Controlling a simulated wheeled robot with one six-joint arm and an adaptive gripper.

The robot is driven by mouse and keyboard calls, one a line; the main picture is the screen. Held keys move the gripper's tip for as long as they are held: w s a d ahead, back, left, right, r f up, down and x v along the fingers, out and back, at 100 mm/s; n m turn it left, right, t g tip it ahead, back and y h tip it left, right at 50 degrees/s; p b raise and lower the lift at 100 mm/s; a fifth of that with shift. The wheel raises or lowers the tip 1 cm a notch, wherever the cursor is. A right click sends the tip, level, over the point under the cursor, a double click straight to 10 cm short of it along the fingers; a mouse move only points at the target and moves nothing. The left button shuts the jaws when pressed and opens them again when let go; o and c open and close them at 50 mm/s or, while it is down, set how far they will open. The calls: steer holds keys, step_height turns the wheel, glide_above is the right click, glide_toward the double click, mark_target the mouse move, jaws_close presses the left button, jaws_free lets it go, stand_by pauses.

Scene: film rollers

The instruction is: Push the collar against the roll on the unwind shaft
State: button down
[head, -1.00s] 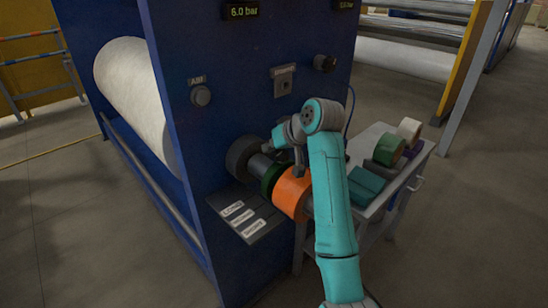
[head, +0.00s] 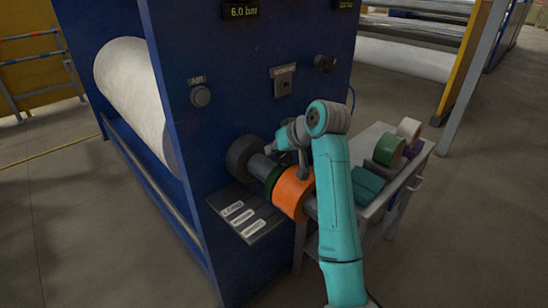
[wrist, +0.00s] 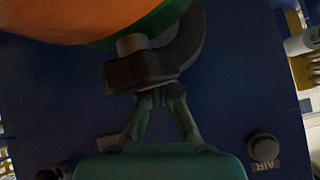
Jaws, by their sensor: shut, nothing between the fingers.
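A dark grey collar (head: 243,155) sits around the unwind shaft (head: 261,167), close to the blue machine face. The roll (head: 293,192), orange with a green edge, is farther out on the shaft. Bare grey shaft shows between collar and roll. My gripper (head: 270,148) is shut and empty, above the shaft near the collar's upper right edge. The roll (wrist: 75,20) fills the top left there.
The blue machine (head: 215,95) has knobs and a labelled plate (head: 240,218) below the shaft. A cart (head: 400,185) with several rolls and teal blocks stands at right, behind my arm. A large white roll (head: 135,95) is at left. Open floor lies at front left.

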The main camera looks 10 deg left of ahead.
steer(key=shift+s+d, duration=0.35)
steer(key=shift+d, duration=0.05)
steer(key=shift+a, duration=0.1)
steer(key=shift+w+a, duration=0.5)
steer(key=shift+s+d+r, duration=0.45)
steer(key=shift+d+r, duration=0.15)
steer(key=shift+r, duration=0.7)
steer(key=shift+s+d+r, duration=0.5)
steer(key=shift+d+r, duration=0.1)
steer(key=shift+r, duration=0.7)
steer(key=shift+s+d+r, duration=0.45)
steer(key=shift+d+r, duration=0.15)
steer(key=shift+r, duration=0.7)
